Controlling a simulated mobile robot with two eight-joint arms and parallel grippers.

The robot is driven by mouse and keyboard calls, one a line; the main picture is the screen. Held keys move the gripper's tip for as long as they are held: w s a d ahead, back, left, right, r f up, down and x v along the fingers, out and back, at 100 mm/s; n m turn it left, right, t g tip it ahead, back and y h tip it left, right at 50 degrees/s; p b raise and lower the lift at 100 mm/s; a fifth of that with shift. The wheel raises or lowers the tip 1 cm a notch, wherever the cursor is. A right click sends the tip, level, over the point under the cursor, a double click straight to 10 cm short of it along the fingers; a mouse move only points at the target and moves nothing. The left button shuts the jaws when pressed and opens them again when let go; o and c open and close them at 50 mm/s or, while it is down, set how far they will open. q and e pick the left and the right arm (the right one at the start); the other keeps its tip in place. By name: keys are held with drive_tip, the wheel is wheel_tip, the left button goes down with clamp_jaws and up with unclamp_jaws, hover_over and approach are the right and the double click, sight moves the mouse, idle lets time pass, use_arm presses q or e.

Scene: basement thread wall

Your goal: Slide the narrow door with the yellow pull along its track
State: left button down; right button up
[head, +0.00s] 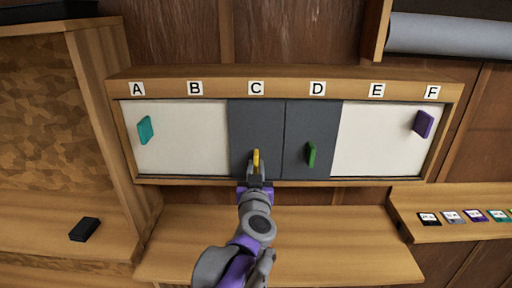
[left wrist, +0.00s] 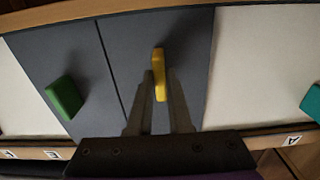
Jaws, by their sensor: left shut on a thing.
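The narrow dark grey door (head: 255,125) with the yellow pull (head: 256,158) stands under label C in the wall cabinet. It also shows in the left wrist view (left wrist: 185,50). My left gripper (head: 256,170) is shut on the yellow pull (left wrist: 159,62), with one finger on each side of its lower part. Another narrow dark grey door (head: 297,130) with a green pull (head: 311,154) stands right beside it, under label D. My right gripper is in neither view.
A wide white door (head: 180,130) with a teal pull (head: 145,130) spans A and B. Another white door (head: 375,140) with a purple pull (head: 424,123) spans E and F. A shelf (head: 330,250) lies below. A black box (head: 84,229) sits at left.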

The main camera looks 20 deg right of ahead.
use_arm(q)
drive_tip(key=w+a+p, duration=0.4)
drive_tip(key=a+p, duration=0.3)
drive_tip(key=a, duration=0.7)
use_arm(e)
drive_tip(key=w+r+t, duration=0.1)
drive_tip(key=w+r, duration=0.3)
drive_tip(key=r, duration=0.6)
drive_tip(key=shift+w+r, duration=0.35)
use_arm(q)
drive_tip(key=c, duration=0.9)
unclamp_jaws()
drive_tip(key=v, duration=0.7)
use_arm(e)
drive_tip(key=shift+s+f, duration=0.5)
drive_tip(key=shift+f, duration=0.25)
